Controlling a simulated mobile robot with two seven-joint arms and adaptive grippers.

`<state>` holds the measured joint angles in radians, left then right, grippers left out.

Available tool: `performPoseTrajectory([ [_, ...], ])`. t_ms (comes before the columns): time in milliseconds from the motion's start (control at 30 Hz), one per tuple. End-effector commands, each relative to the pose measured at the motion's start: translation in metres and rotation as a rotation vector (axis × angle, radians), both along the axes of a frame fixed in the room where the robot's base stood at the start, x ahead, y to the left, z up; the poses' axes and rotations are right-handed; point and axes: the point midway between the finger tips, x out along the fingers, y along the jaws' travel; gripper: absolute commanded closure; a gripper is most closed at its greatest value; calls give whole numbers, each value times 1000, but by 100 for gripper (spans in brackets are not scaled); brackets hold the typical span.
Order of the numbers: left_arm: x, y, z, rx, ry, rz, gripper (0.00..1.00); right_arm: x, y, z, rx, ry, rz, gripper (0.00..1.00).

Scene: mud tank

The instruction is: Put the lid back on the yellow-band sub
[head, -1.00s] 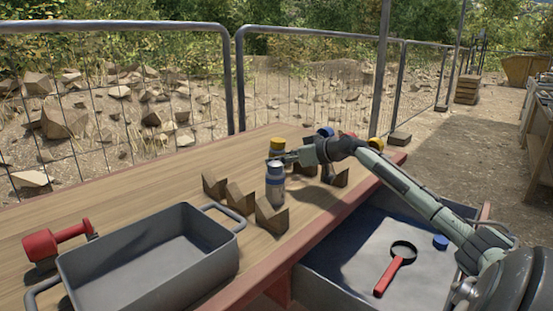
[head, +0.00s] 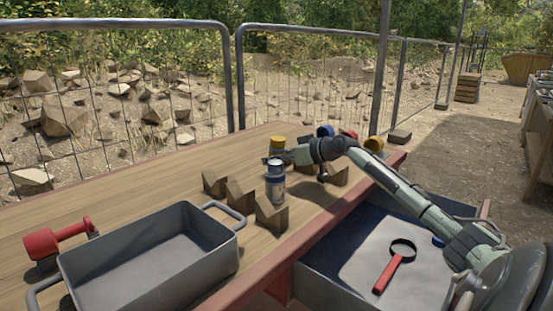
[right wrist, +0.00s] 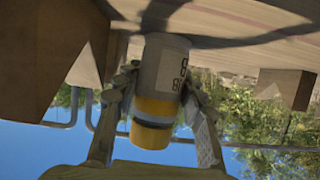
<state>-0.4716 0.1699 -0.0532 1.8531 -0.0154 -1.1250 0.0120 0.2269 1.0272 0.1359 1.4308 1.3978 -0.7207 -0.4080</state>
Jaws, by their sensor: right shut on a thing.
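The yellow-band sub (right wrist: 165,70) is a grey cylinder with dark lettering and a yellow band. It shows inverted in the right wrist view, between the two fingers of my right gripper (right wrist: 160,78). A yellow end piece (right wrist: 150,136) lies past a dark ring on the palm side; I cannot tell how firmly it sits. In the head view the sub's yellow top (head: 277,145) shows behind my right gripper (head: 274,159), which is shut on the sub. A grey sub with a blue band (head: 275,185) stands just in front. My left gripper is not in view.
Wooden blocks (head: 240,196) stand close by on the table. A grey tub (head: 190,240) and a red-ended tool (head: 42,243) are at the left. Blue, red and yellow (head: 374,143) round pieces sit at the far end. A drawer below holds a red magnifier (head: 390,270) and a blue piece.

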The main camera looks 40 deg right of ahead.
Motion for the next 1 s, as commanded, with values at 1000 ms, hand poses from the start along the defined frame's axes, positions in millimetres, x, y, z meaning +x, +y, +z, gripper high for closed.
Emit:
performPoseTrajectory([
  [1000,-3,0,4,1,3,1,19,16,85,96,-1,-8,3,100],
])
